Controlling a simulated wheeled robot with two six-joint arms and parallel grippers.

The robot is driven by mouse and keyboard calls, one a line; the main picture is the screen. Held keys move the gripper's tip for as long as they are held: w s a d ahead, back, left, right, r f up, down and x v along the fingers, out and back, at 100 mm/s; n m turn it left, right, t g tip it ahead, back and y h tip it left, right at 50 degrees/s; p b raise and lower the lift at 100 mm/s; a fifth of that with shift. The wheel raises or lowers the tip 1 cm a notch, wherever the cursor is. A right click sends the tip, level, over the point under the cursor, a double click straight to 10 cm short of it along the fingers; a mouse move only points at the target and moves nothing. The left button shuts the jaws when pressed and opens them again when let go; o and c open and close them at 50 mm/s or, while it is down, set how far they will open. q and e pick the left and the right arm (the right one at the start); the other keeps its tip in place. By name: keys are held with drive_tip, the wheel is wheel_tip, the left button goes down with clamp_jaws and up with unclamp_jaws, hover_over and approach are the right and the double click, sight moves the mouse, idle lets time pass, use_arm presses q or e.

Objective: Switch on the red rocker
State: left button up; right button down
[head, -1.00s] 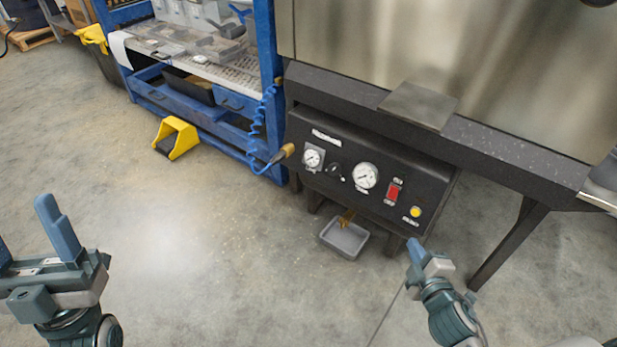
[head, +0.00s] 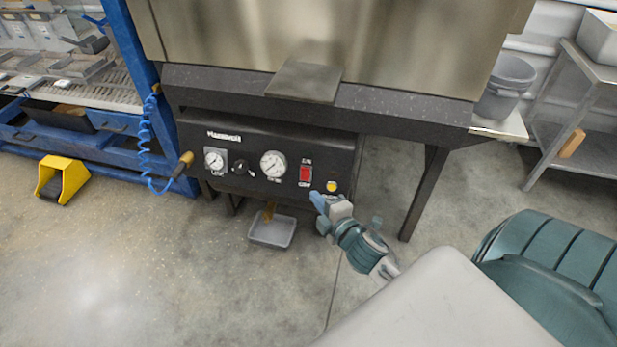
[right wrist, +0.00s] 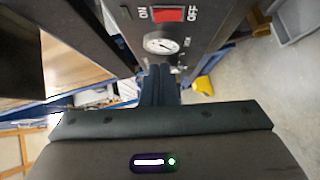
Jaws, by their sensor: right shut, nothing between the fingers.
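The red rocker (head: 306,174) is set in the black control panel (head: 250,150) under the steel hopper, between a white gauge (head: 273,164) and a yellow button (head: 332,186). In the right wrist view the rocker (right wrist: 168,14) shows at the top, with ON at its left and OFF at its right. Its tilt is too small to tell. My right gripper (head: 318,200) is shut and empty, just below and right of the rocker, apart from it as far as I can tell. Its fingers (right wrist: 158,85) point toward the panel in the right wrist view. My left gripper is out of view.
A grey tray (head: 272,231) lies on the floor below the panel. A steel ledge plate (head: 305,82) sticks out above it. A hose fitting (head: 184,162) is at the panel's left; a yellow pedal (head: 62,180) stands further left. A table leg (head: 424,192) is at right.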

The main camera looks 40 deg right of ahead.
approach(302, 169)
drive_tip(key=w+a, duration=0.3)
drive_tip(key=w+d+b, duration=0.1)
drive_tip(key=w+d+f+b, duration=0.1)
drive_tip(key=d, duration=0.1)
drive_tip(key=shift+w+d+f, duration=0.1)
drive_tip(key=shift+w, duration=0.3)
drive_tip(key=shift+w+d+r, duration=0.1)
drive_tip(key=shift+r, duration=0.1)
drive_tip(key=shift+f, duration=0.15)
drive_tip(key=shift+p, duration=0.3)
